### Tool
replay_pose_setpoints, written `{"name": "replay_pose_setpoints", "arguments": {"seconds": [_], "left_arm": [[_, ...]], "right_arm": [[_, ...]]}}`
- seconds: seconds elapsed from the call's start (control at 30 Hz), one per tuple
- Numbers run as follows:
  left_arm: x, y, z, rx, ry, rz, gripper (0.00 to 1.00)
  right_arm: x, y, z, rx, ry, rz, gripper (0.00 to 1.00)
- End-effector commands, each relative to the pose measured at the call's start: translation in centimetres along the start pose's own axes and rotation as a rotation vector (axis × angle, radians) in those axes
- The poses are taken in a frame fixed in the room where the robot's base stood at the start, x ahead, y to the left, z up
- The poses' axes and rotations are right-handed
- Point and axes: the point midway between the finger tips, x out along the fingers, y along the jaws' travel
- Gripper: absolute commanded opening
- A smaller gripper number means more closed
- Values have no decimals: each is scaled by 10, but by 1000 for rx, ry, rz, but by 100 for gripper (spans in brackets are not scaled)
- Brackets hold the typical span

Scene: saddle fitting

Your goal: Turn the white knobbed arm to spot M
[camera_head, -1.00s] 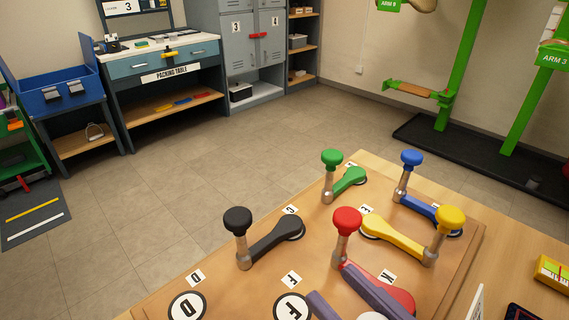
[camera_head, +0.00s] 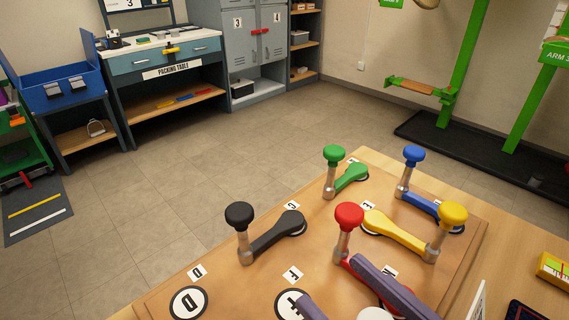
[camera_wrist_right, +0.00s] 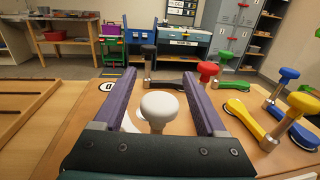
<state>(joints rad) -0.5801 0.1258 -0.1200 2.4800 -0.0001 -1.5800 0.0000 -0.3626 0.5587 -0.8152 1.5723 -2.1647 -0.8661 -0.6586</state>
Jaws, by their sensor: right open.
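The white knob (camera_wrist_right: 159,106) of the white arm stands upright between the fingers of my right gripper (camera_wrist_right: 162,82) in the right wrist view. The fingers are spread, with a gap on both sides of the knob. In the head view my right gripper (camera_head: 331,277) is at the bottom edge. The top of the white knob (camera_head: 375,314) shows between its purple fingers. A bit of the white arm shows behind the knob; the rest is hidden. My left gripper is not in view.
Several other knobbed arms stand close by on the wooden board (camera_head: 215,285): black (camera_head: 275,232), red (camera_head: 348,218), yellow (camera_head: 395,234), green (camera_head: 350,178) and blue (camera_head: 425,205). The red one is right beside my right finger.

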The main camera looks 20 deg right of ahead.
Motion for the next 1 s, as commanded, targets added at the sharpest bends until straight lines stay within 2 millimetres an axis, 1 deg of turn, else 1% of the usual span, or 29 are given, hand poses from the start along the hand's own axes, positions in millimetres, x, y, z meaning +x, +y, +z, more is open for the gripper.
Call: {"name": "replay_pose_setpoints", "arguments": {"seconds": [0.07,0.17,0.27,0.5,0.6,0.73,1.0], "left_arm": [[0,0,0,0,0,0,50],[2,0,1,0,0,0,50],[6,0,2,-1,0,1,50],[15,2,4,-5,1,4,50],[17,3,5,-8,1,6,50],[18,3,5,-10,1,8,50],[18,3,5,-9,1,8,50]], "right_arm": [[-1,0,0,0,0,0,74],[-9,0,-1,0,1,0,74],[-26,0,-3,-1,4,2,74],[-74,0,-3,0,4,2,74],[-88,0,-2,0,3,1,74],[-98,0,-1,0,1,1,74],[-100,0,0,0,0,0,74]]}}
